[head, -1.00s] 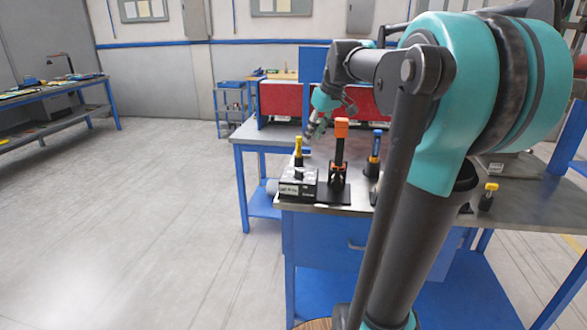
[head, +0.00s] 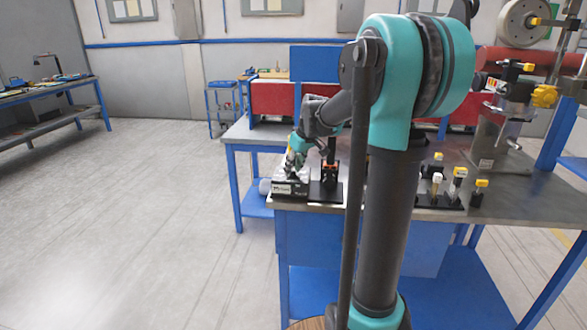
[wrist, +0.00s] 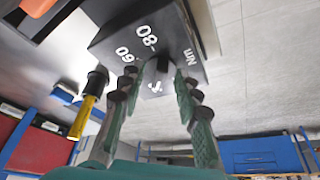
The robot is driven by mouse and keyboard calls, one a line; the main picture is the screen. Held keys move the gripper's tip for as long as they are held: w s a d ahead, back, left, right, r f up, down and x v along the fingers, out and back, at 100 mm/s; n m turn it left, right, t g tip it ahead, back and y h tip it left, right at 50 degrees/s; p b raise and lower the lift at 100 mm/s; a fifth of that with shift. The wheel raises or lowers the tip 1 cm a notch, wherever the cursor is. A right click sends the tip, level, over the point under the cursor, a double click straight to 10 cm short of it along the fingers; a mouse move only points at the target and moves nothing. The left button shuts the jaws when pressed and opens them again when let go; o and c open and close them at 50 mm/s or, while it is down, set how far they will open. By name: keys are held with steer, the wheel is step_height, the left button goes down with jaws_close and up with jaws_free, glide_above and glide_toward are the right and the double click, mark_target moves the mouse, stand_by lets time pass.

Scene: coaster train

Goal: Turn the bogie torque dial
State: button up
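The torque dial box (head: 290,188) is a small black block with white lettering at the front left of the workbench. In the wrist view its black face (wrist: 150,30) shows the marks 60, 80 and Nm. A dark knob with a white mark (wrist: 155,88) shows between my fingers. My gripper (head: 292,172) is directly above the box, pointing down. In the wrist view its two green-padded fingers (wrist: 166,72) stand apart, one on each side of the knob, with gaps visible. Contact with the knob cannot be made out.
A tool stand (head: 327,190) with an orange part is close to the right of the box. A yellow-handled tool (wrist: 85,110) is near my left finger. Several yellow-topped tools stand in a black holder (head: 452,203) farther right. The floor at left is clear.

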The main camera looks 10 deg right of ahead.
steer(key=shift+f, duration=0.1)
jaws_close()
steer(key=shift+a+m, duration=0.1)
steer(key=shift+m, duration=0.2)
steer(key=m, duration=0.1)
steer(key=m+h, duration=0.1)
steer(key=m, duration=0.2)
steer(key=shift+s+a+t+h, duration=0.1)
steer(key=shift+a+t+h, duration=0.15)
steer(key=shift+t+h, duration=0.15)
steer(key=m+h, duration=0.1)
steer(key=m, duration=0.4)
steer(key=shift+a+h, duration=0.15)
steer(key=shift+h, duration=0.25)
jaws_free()
